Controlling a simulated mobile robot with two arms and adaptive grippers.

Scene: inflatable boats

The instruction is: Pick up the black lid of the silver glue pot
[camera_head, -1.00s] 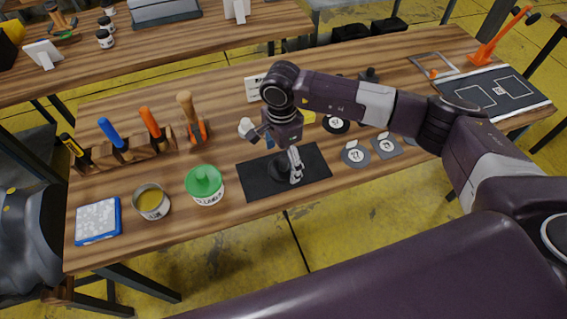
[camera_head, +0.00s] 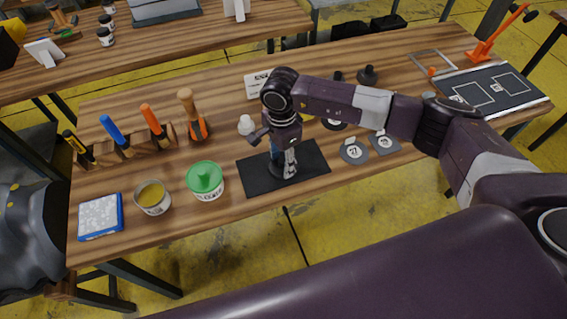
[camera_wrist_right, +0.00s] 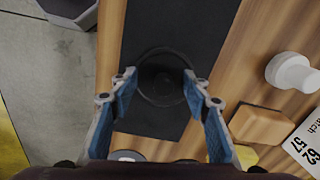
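An open silver pot (camera_head: 152,198) with yellow contents stands at the front left of the table, left of the pot with a green lid (camera_head: 205,179). A dark round piece (camera_wrist_right: 161,78) lies on the black mat in the right wrist view; it looks like a lid, but dark on dark its shape is hard to make out. My right gripper (camera_head: 284,166) points down over the mat. In the wrist view the right gripper (camera_wrist_right: 160,88) is open, with its fingers on either side of the round piece. Contact cannot be told. My left gripper is out of view.
The black mat (camera_head: 315,167) lies near the front edge. A black knobbed piece (camera_head: 368,75) stands farther back.

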